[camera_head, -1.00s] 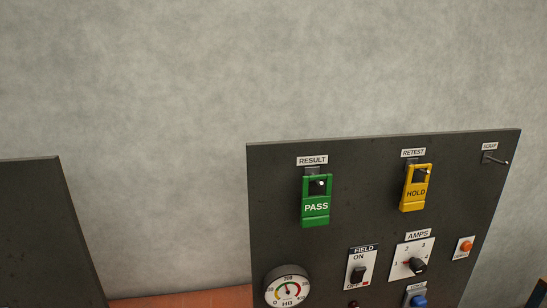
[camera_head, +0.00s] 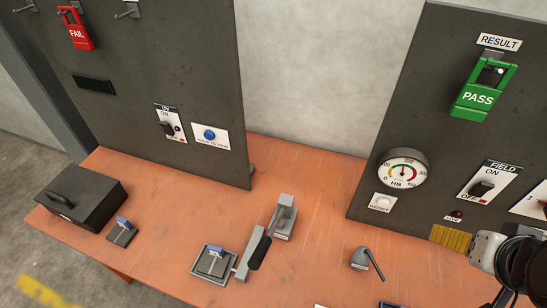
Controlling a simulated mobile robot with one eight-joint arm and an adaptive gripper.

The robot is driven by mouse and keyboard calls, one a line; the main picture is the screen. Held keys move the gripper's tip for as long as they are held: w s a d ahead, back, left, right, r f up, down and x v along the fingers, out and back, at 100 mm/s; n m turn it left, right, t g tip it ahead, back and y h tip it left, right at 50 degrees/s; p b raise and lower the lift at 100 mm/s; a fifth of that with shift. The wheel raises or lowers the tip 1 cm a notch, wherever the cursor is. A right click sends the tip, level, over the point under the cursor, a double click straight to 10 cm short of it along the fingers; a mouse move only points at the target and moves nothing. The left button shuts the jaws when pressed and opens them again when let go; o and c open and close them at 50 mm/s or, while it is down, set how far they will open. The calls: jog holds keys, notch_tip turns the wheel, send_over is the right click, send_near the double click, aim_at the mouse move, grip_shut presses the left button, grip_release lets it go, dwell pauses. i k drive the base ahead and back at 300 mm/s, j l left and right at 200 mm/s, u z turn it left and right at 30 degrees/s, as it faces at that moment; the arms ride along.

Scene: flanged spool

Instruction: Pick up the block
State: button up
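A small grey block-like piece with a blue top (camera_head: 122,231) sits on the orange table at the left, beside a black box. A similar blue-topped piece (camera_head: 213,260) sits in a square grey tray (camera_head: 203,274) near the table's front middle. I cannot tell which of them the task calls the block. Part of my arm, white and black, enters at the right edge, with what looks like my gripper (camera_head: 510,297) at its lower end. It is far to the right of both pieces. Its fingers are dark and partly cut off, so their opening is unclear.
A lever clamp (camera_head: 258,249) stands right of the tray. A grey knob with a rod (camera_head: 361,259) stands farther right. The black box (camera_head: 80,198) is at the left end of the table (camera_head: 315,190). Two dark upright panels (camera_head: 180,60) with switches and tags stand behind.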

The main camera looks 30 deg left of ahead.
aim_at(214, 262)
jog(key=u, duration=2.2)
jog(key=k+l, duration=0.15)
jog(key=k, duration=0.4)
jog(key=k+l+z, duration=0.15)
jog(key=k, duration=0.4)
jog(key=i+j, duration=0.4)
jog(key=j, duration=0.1)
